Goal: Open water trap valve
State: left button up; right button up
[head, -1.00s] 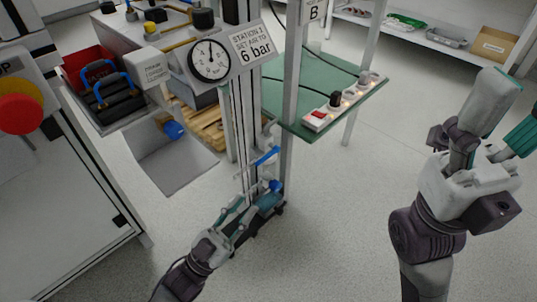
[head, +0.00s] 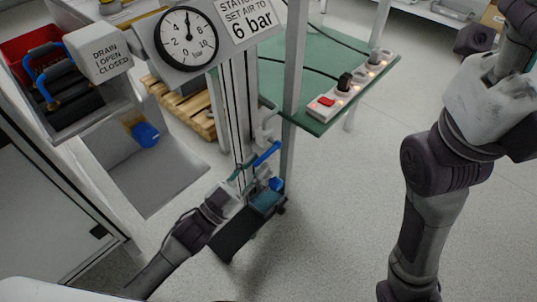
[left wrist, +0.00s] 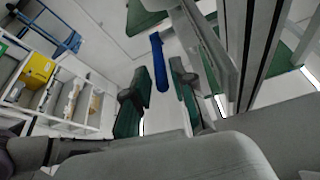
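The blue valve lever (head: 267,153) slants up to the right from low on the station's post, above a small blue knob (head: 277,184). In the left wrist view the long blue handle (left wrist: 158,62) shows in the gap between the green finger pads, with space on both sides. My left gripper (head: 243,176) reaches up from the lower left, its fingers apart, just left of the lever. Its pads also show in the left wrist view (left wrist: 160,100). I see no grip on the lever. My right gripper is cut off at the top right, fingertips out of frame.
A gauge (head: 187,38) and a "6 bar" sign (head: 250,18) hang above. A green table (head: 318,48) with a power strip (head: 350,84) is behind the post. The floor in front is clear.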

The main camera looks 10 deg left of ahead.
aim_at(267, 153)
pick_arm(q)
jog(key=b+x, duration=0.1)
jog(key=x, duration=0.4)
grip_shut()
